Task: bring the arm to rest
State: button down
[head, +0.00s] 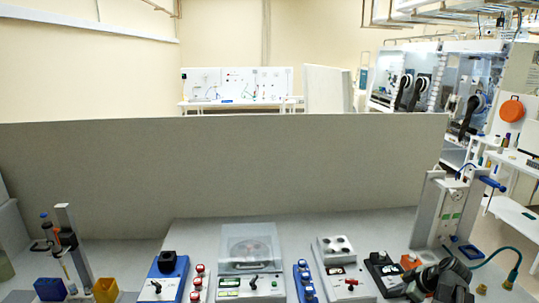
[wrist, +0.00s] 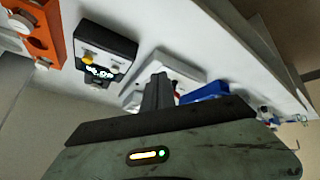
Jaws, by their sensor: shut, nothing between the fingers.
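My gripper (wrist: 158,92) shows in the wrist view with its dark fingers together and nothing between them. Its broad green-grey body fills the lower part of that view. In the head view, dark parts of my arm (head: 445,280) show at the lower right, above the bench's right part. The fingertips cannot be made out clearly there. The fingers seem to be clear of the devices, but the exact gap cannot be told.
The bench holds a black device (wrist: 98,62), an orange block (wrist: 38,30), a clear-lidded balance (head: 250,250), a blue-sided device (head: 164,278) and a tall grey stand (head: 446,210) with a green hose (head: 505,250). A grey panel (head: 220,170) stands behind.

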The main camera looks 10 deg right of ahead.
jog(key=a+f+m+g, duration=0.1)
jog(key=a, duration=0.5)
jog(key=w+a+f+m+g, duration=0.1)
jog(key=a, duration=0.6)
jog(key=w+a+f+m+g, duration=0.1)
jog(key=a+g, duration=0.1)
jog(key=a, duration=0.5)
jog(key=shift+a+f+m, duration=0.2)
jog(key=shift+a+m, duration=0.05)
jog(key=shift+m, duration=0.05)
jog(key=s+a+m+g, duration=0.1)
jog(key=a, duration=0.3)
jog(key=s+a+m+g+h, duration=0.1)
jog(key=a+m, duration=0.1)
jog(key=a, duration=0.3)
jog(key=s+a+f+m+h, duration=0.1)
jog(key=a, duration=0.4)
jog(key=shift+s+g, duration=0.15)
jog(key=shift+g, duration=0.25)
jog(key=shift+s+a+m+h, duration=0.2)
jog(key=shift+m+h, duration=0.1)
jog(key=shift+m, duration=0.1)
